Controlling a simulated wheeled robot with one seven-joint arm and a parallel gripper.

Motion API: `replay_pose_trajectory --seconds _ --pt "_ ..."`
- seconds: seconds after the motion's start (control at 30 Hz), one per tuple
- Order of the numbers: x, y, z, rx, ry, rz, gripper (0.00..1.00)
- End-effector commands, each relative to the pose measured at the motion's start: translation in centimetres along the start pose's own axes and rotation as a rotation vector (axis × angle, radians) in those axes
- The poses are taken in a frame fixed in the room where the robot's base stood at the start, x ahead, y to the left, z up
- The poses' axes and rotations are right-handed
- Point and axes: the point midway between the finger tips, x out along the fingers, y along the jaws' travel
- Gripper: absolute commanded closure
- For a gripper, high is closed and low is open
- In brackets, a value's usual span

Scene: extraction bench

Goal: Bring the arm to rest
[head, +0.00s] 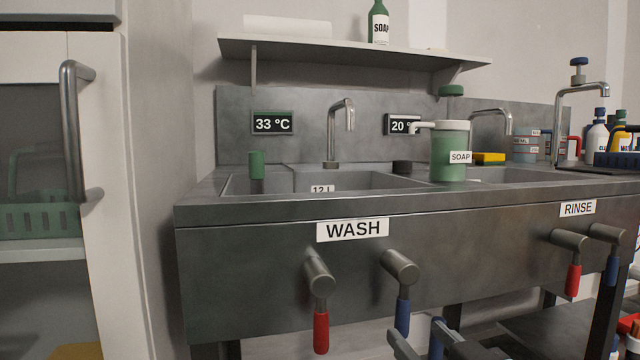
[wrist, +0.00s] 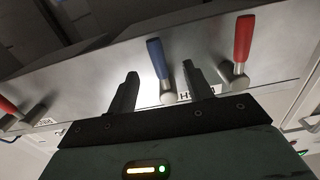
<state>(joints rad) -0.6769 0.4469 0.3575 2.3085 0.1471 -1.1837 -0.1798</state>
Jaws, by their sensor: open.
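My gripper (head: 414,336) is at the bottom edge of the head view, low in front of the wash basin's front panel. In the wrist view my gripper (wrist: 160,74) is open, with its two dark fingers apart. The blue-handled wash lever (head: 402,316) hangs just above it; in the wrist view this blue handle (wrist: 158,58) appears between the fingertips. I cannot tell whether they touch. The red-handled wash lever (head: 320,332) hangs to the left in the head view and shows on the right in the wrist view (wrist: 243,38). Most of my arm is out of view.
The steel sink (head: 250,250) fills the middle. Red (head: 573,280) and blue (head: 612,270) rinse levers hang at right. A soap dispenser (head: 450,150) stands on the sink's edge. A cabinet door handle (head: 70,130) juts out at left. A shelf (head: 340,48) is above.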

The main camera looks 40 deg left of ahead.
Motion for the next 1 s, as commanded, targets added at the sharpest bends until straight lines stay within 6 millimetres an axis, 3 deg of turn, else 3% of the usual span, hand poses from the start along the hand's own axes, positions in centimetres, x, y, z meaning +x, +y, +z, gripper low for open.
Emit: replay_pose_trajectory --seconds 0.23,0.77,1.0 --pt "-2.3 0.0 0.0 -0.001 0.000 -0.001 0.49" --pt "-2.4 0.1 0.0 0.000 -0.004 0.000 0.49" --pt "-4.0 1.2 2.1 0.006 -0.224 -0.006 0.49"
